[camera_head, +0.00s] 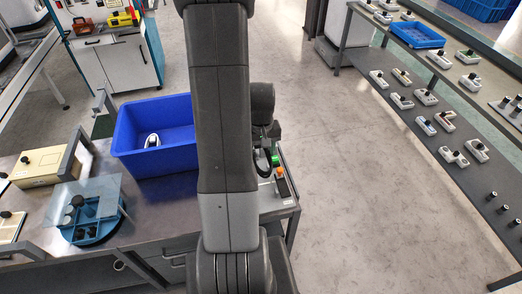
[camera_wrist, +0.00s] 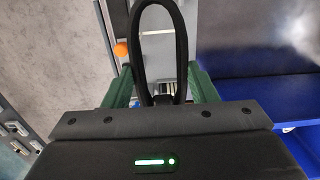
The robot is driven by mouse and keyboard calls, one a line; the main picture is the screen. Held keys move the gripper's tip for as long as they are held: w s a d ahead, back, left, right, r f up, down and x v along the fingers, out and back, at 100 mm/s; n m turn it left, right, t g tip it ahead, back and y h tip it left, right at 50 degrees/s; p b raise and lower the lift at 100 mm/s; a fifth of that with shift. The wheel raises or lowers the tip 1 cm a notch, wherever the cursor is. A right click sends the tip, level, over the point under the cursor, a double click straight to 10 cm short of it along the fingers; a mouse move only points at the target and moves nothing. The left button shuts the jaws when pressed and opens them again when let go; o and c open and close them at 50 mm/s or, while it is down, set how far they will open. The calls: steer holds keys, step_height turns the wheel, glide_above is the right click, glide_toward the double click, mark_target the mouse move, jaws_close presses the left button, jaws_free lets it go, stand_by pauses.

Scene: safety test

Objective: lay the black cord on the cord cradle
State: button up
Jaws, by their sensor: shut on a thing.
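The black cord (camera_wrist: 178,35) shows in the wrist view as a thick upright loop. Its lower ends run down between the two green fingers of my gripper (camera_wrist: 162,92), which is shut on it. The ends of the cord below the fingers are hidden by the gripper body. I cannot pick out the cord cradle with certainty in either view.
A blue bin (camera_head: 124,140) with a white object (camera_head: 152,140) inside stands left of my arm on the grey bench (camera_head: 150,215). A blue round fixture with a clear cover (camera_head: 92,207) and a beige box (camera_head: 38,167) are further left. An orange knob (camera_wrist: 121,49) is near the gripper.

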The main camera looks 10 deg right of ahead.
steer(key=shift+s+f+b, duration=0.1)
steer(key=shift+f+b, duration=4.8)
steer(key=shift+f, duration=1.8)
steer(key=o, duration=1.1)
steer(key=shift+o, duration=0.2)
steer(key=shift+r, duration=0.15)
step_height(320, 180, up, 14)
steer(key=shift+f+p, duration=0.2)
steer(key=shift+p, duration=0.1)
steer(key=shift+f, duration=0.1)
step_height(320, 180, down, 14)
steer(key=shift+r+b, duration=0.1)
steer(key=shift+b, duration=0.2)
step_height(320, 180, up, 2)
steer(key=shift+r+p, duration=0.15)
steer(key=shift+p, duration=0.85)
steer(key=shift+r+p, duration=0.5)
steer(key=shift+r, duration=0.05)
